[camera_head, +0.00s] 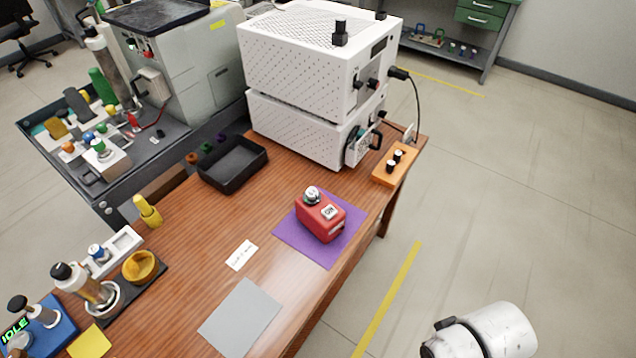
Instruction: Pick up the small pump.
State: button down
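A small red device (321,218), which I take to be the small pump, sits on a purple mat (291,236) on the wooden table. It has a round silver-and-dark part on top at its left end and a white label reading "ON" on its side. Nothing touches it from above. A white part of my arm shows at the bottom right, beyond the table's right edge and well apart from the red device. The fingers of my gripper are not visible.
White perforated boxes (300,70) are stacked behind the mat. A grey sheet (239,318) and a paper label (242,255) lie in front. Bottles crowd the left; floor is clear at right.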

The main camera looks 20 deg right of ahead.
aim_at(308, 212)
jog(key=i+l, duration=0.1)
jog(key=l, duration=0.75)
jog(key=i+l, duration=0.15)
jog(key=l, duration=0.3)
jog(key=u, duration=0.05)
